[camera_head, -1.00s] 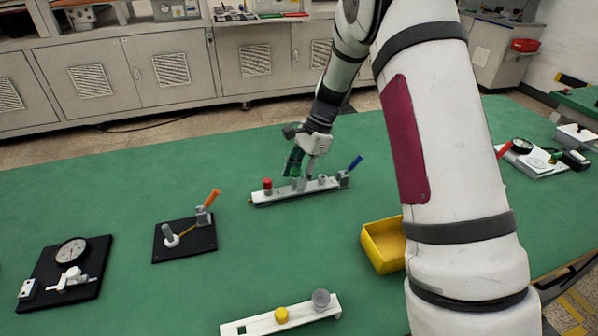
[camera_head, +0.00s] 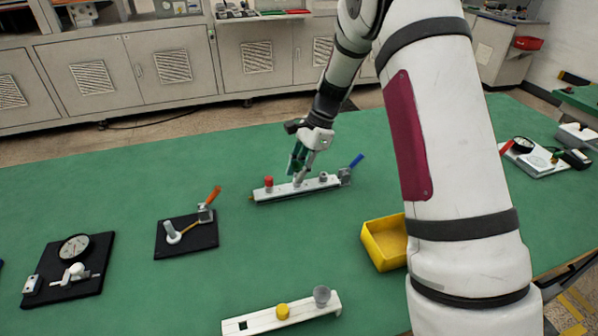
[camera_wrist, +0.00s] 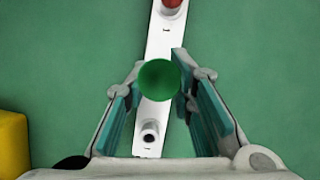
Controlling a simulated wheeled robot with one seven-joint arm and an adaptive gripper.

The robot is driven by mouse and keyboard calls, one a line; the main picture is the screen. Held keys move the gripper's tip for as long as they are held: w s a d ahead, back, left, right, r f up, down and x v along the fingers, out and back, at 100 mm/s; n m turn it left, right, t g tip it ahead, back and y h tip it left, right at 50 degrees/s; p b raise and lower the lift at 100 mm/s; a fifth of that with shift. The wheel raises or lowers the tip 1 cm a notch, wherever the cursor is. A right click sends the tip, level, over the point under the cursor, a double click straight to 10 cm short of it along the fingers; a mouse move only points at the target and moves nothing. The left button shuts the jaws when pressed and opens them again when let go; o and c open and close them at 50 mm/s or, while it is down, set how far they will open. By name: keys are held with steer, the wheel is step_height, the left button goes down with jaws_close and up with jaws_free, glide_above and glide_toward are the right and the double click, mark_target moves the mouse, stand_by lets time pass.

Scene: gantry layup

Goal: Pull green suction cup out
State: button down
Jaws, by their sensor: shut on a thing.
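The green suction cup (camera_wrist: 159,80) sits between the two teal finger pads in the wrist view, over the white bar (camera_wrist: 157,112). My gripper (camera_wrist: 158,92) is shut on it. In the head view, my gripper (camera_head: 299,172) is over the middle of the white bar (camera_head: 325,182), fingers pointing down. The fingers largely hide the cup there, and I cannot tell whether its lower end is clear of the bar. A red cup (camera_head: 268,183) stands at the bar's left end and a grey fitting (camera_head: 323,177) stands right of my gripper.
A blue-handled clamp (camera_head: 346,174) is at the bar's right end. A yellow bin (camera_head: 385,243) stands to the lower right. A black plate with an orange-handled clamp (camera_head: 187,237) lies left. Another white bar (camera_head: 262,323) lies in front. Green table between is clear.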

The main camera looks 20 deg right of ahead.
mark_target(299, 165)
steer(key=shift+r+p, duration=0.75)
steer(key=shift+r, duration=0.7)
stand_by(0.3)
steer(key=shift+r+p, duration=0.75)
steer(key=shift+r, duration=0.95)
